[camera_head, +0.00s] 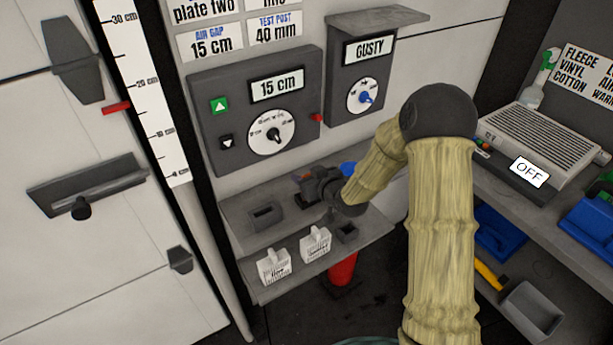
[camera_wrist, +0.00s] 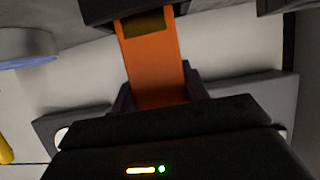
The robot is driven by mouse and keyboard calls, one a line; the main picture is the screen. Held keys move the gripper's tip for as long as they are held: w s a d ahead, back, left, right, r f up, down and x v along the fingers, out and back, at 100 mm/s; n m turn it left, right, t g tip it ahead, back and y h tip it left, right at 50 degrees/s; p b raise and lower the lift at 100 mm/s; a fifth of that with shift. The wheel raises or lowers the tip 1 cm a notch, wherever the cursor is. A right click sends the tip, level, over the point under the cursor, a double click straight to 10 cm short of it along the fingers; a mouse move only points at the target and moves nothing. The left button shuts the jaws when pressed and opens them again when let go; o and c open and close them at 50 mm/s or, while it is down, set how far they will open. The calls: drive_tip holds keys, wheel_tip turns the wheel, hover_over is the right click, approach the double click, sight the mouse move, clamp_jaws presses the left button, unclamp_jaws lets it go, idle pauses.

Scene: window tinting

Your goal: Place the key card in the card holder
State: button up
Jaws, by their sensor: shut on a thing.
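The orange key card (camera_wrist: 153,65) stands out beyond my gripper (camera_wrist: 160,92) in the wrist view, its near end between the two dark fingers. My gripper is shut on it. The card's far end is shaded and meets a dark block (camera_wrist: 98,12) at the top of that view; I cannot tell whether it is inside it or only behind it.
A control panel (camera_head: 232,160) with a dial is on the wall above. A blue round thing (camera_head: 348,168) is behind my wrist.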

drive_tip(key=shift+f, duration=0.3)
drive_tip(key=shift+f, duration=0.2)
drive_tip(key=o, duration=1)
drive_tip(key=shift+r, duration=0.15)
drive_tip(key=shift+s+d+r, duration=0.1)
drive_tip(key=shift+s+d, duration=0.05)
drive_tip(key=b+v, duration=0.1)
drive_tip(key=v, duration=1)
drive_tip(key=shift+s+d, duration=0.15)
drive_tip(key=shift+s, duration=0.05)
